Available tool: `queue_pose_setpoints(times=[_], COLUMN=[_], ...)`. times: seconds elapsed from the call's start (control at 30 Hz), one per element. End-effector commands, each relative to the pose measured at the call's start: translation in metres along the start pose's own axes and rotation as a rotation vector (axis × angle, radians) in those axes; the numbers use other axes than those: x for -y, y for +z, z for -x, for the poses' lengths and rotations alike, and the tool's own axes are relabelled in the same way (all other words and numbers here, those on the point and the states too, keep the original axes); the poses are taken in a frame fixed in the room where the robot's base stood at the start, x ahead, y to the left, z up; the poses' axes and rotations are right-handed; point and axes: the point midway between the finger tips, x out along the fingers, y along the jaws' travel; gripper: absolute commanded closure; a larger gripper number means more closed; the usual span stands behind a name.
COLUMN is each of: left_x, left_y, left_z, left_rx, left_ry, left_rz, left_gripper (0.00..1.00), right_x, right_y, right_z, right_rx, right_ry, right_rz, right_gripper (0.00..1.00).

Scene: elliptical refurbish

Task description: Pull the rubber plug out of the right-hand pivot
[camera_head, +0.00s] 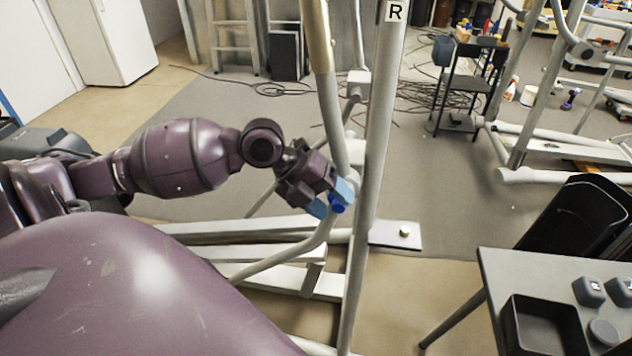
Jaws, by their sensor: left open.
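A grey-white tubular frame of an exercise machine stands in the middle, with an upright post (375,130) that bears an "R" label (395,11). My left gripper (331,198) reaches in from the left, its light blue fingertips at the lower part of the frame's swing arm, left of the post. A small dark blue round piece (337,206), which looks like the rubber plug, shows between the fingertips. The gripper is open around it; I cannot tell whether either finger touches it. The pivot itself is mostly hidden behind the gripper. My right gripper is out of view.
A grey table (515,268) at lower right holds a black tray (543,325) and small dark items. Cables (270,88) lie on the floor behind.

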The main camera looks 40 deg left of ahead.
Motion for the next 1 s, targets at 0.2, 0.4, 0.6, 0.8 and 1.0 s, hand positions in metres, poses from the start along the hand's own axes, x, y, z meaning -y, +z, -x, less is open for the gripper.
queue_pose_setpoints(times=[0.2,0.4,0.6,0.8,1.0], left_x=[0.001,0.001,0.001,0.000,0.000], left_y=[0.000,0.000,0.000,0.000,0.000], left_z=[-0.015,-0.017,-0.016,-0.016,-0.016], left_rx=[0.001,0.001,0.001,0.001,0.001], left_ry=[-0.001,0.000,0.000,0.000,0.000], left_rz=[-0.001,-0.001,-0.001,-0.001,-0.001], left_gripper=[0.43,0.43,0.55,0.85,0.93], right_x=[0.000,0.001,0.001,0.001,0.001], right_y=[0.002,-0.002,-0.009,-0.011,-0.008], right_z=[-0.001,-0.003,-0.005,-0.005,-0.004], right_rx=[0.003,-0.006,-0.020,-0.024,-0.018], right_ry=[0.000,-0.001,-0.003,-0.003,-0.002], right_rz=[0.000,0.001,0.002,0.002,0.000], right_gripper=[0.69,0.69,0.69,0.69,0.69])
